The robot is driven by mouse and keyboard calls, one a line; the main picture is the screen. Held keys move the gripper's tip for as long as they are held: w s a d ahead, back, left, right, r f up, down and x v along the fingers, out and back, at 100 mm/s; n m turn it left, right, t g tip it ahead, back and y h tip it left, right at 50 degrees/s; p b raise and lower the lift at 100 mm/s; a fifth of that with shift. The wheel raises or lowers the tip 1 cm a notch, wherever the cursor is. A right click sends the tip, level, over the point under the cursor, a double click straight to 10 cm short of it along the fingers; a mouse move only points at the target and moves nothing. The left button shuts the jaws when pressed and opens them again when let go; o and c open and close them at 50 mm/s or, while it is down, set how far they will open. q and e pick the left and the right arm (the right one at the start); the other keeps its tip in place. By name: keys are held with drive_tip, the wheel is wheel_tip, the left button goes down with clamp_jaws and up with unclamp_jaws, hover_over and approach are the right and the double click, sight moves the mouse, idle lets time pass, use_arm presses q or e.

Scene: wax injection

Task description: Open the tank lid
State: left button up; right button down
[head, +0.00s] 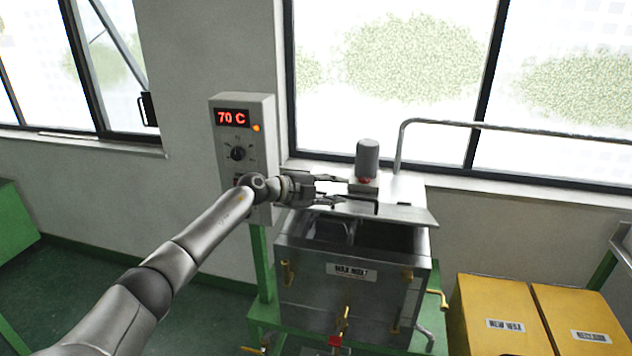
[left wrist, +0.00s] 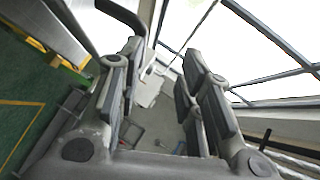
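The steel tank (head: 352,288) stands in the middle of the head view on a green frame. Its lid (head: 408,214) is a flat metal plate. The lid's front edge stands above the tank rim, and a dark opening (head: 385,236) shows below it. A dark bar like a handle (head: 376,207) shows at the lid's front. My left gripper (head: 340,190) is over the lid's left part, beside this bar. Its fingers are apart in the left wrist view (left wrist: 168,65), with nothing clearly gripped between them. Whether it touches the lid is unclear. My right gripper is out of view.
A grey control box (head: 241,140) reading 70 C stands left of the tank. A grey cylinder (head: 367,158) rises behind the lid's front part. A metal rail (head: 480,126) runs along the window. Yellow boxes (head: 495,310) stand at the right.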

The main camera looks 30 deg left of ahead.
use_arm(q)
drive_tip(key=shift+r+v, duration=0.15)
drive_tip(key=shift+v, duration=1.25)
drive_tip(key=shift+r+v, duration=0.15)
drive_tip(key=shift+v, duration=1.3)
drive_tip(key=shift+w, duration=0.2)
